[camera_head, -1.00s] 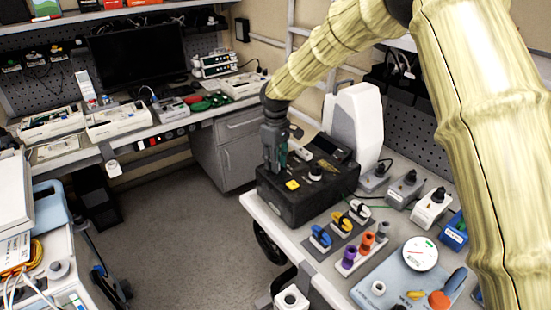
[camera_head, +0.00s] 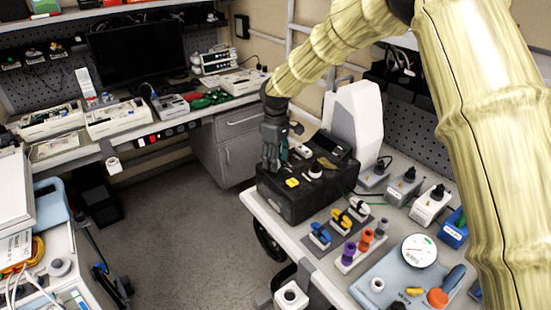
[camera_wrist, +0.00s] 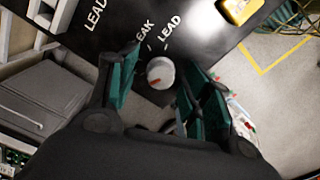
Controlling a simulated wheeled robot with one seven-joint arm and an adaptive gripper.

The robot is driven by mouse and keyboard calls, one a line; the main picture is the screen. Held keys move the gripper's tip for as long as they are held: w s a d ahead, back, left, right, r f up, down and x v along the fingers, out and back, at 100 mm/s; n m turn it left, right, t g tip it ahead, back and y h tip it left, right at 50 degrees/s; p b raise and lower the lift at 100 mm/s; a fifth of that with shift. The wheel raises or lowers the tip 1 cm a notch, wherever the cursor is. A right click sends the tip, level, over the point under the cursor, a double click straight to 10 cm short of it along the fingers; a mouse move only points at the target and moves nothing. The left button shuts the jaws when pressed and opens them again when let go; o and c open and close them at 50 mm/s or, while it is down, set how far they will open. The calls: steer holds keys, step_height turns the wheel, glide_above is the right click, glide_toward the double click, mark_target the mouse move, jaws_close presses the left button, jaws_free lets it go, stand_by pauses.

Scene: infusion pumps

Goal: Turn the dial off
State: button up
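My gripper (camera_head: 271,168) is over the box's far left corner and seems to hide the dial in the head view. In the wrist view, my gripper (camera_wrist: 158,88) is open, with teal-padded fingers on either side of the dial and visible gaps. I cannot tell whether the fingertips reach down to its height.
A yellow button (camera_head: 292,183) and another white knob (camera_head: 315,171) are on the box top. A white upright casing (camera_head: 354,120) stands close behind. Rows of coloured connectors (camera_head: 320,236) lie in front. Open floor (camera_head: 195,230) is left of the bench.

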steer(key=shift+r, duration=0.1)
step_height(320, 180, up, 12)
stand_by(0.7)
